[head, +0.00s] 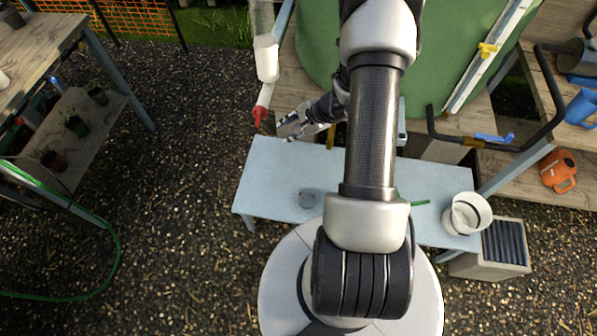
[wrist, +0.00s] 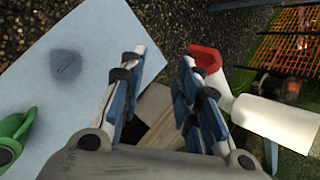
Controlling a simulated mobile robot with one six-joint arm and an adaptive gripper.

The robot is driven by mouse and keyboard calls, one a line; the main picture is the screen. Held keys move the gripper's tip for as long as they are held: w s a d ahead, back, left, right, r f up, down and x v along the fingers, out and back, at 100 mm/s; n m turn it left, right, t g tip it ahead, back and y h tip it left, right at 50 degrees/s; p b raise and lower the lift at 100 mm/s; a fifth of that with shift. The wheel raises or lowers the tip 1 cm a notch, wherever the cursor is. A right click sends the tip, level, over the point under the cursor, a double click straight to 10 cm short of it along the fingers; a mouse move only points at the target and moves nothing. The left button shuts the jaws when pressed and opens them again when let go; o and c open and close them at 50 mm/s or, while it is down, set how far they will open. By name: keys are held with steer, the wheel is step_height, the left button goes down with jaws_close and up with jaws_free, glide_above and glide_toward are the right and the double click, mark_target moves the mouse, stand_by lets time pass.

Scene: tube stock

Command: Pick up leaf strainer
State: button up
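A flat, round grey piece (head: 307,200), which looks like the leaf strainer, lies on the pale blue bench (head: 270,170). It also shows in the wrist view as a dark grey disc (wrist: 66,63) left of the fingers; its fine detail is too small to tell. My gripper (head: 289,129) is above the bench's back edge, behind and to the left of the disc, apart from it. In the wrist view my gripper (wrist: 164,57) has its two fingers spread, with nothing between them.
A white downpipe with a red end (head: 259,115) hangs close to my gripper. A green tank (head: 440,50) stands behind the bench. A white tub (head: 467,213) stands at the bench's right end. A green item (wrist: 15,135) lies on the bench, mostly hidden in the head view.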

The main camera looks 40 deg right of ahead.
steer(key=s+d+f+m+g+h+p, duration=0.15)
steer(key=s+f+m, duration=0.25)
steer(key=s+f, duration=0.5)
steer(key=s+d+f+m+h, duration=0.1)
steer(key=s+d+f+m, duration=0.4)
steer(key=f, duration=0.8)
steer(key=b, duration=0.8)
glide_above(307, 197)
steer(key=shift+n, duration=0.4)
steer(key=shift+s+f, duration=0.2)
steer(key=shift+f, duration=7.45)
steer(key=shift+r, duration=0.1)
steer(key=shift+c, duration=0.5)
jaws_close()
